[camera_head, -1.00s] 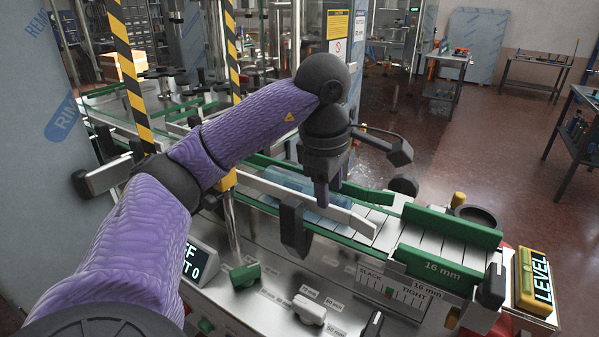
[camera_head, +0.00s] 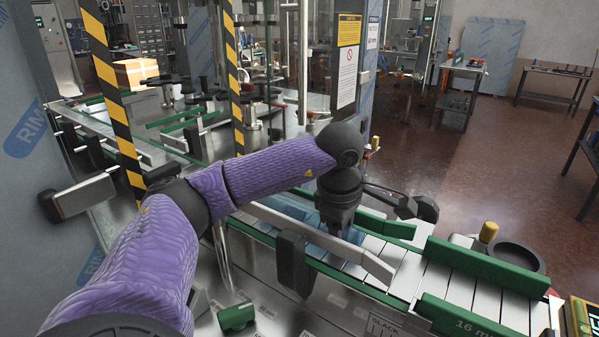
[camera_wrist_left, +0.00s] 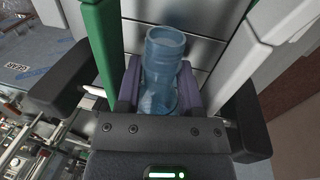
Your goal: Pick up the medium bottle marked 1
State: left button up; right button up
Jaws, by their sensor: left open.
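A blue see-through bottle (camera_wrist_left: 163,75) shows in the left wrist view, its open round mouth towards the camera. It stands between the two purple fingers of my left gripper (camera_wrist_left: 159,88), which is open around it. I cannot tell whether the fingers touch it. In the head view, my left gripper (camera_head: 337,226) reaches down over the conveyor, its fingertips hidden behind the near guide rail. Blue see-through material (camera_head: 288,207) shows beside it there; I cannot tell whether it is the same bottle. No number mark is readable. My right gripper is not in view.
The conveyor (camera_head: 408,277) has pale slats between a green far rail (camera_head: 483,265) and a near guide rail (camera_head: 368,262). A green knob (camera_head: 237,316) sits on the front panel. Yellow-black striped posts (camera_head: 233,85) stand behind my arm. Open floor lies at right.

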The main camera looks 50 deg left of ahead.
pick_arm(q)
grip_shut()
jog(key=shift+r, duration=0.15)
